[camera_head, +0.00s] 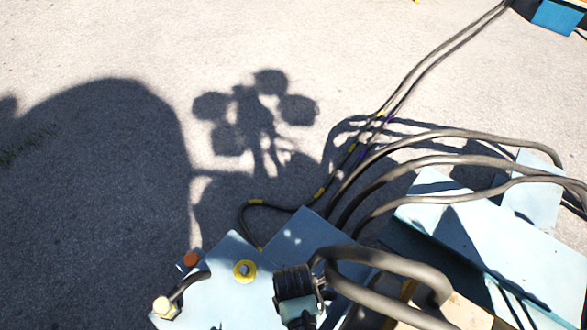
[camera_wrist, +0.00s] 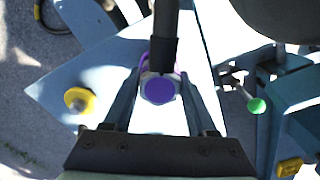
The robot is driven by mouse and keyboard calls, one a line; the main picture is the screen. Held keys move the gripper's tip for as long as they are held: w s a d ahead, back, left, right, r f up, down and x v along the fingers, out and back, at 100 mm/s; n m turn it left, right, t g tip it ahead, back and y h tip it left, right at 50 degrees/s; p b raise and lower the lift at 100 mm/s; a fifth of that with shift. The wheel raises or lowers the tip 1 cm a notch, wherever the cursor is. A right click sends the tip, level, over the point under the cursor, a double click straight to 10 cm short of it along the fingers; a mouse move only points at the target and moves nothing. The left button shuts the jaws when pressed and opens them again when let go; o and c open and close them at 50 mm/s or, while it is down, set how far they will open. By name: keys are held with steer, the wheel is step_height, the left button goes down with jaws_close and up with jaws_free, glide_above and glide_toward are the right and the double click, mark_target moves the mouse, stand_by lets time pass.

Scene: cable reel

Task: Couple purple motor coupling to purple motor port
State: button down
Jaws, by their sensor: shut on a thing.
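The purple motor coupling (camera_wrist: 159,90) shows in the wrist view as a round purple end on a thick black cable (camera_wrist: 165,30). My gripper (camera_wrist: 161,75) is shut on it, one grey finger on each side. A purple edge shows just behind the coupling; I cannot tell whether it is part of the coupling or of the purple motor port. No separate purple port is clear in either view. Whether the coupling is seated or only held near the panel cannot be told. In the head view no purple end is visible near the light blue panel (camera_head: 218,300).
A yellow round fitting (camera_head: 245,271) is on the panel, also in the wrist view (camera_wrist: 79,100). An orange cap (camera_head: 192,258) and yellow plug (camera_head: 163,305) are left of it. A green-tipped lever (camera_wrist: 257,106) is right of the coupling. Thick black cables (camera_head: 440,162) arch across the right.

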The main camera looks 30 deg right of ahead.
steer(key=shift+f, duration=0.15)
steer(key=shift+c, duration=0.6)
jaws_free()
step_height(320, 180, up, 13)
steer(key=p, duration=0.3)
steer(key=shift+p, duration=0.4)
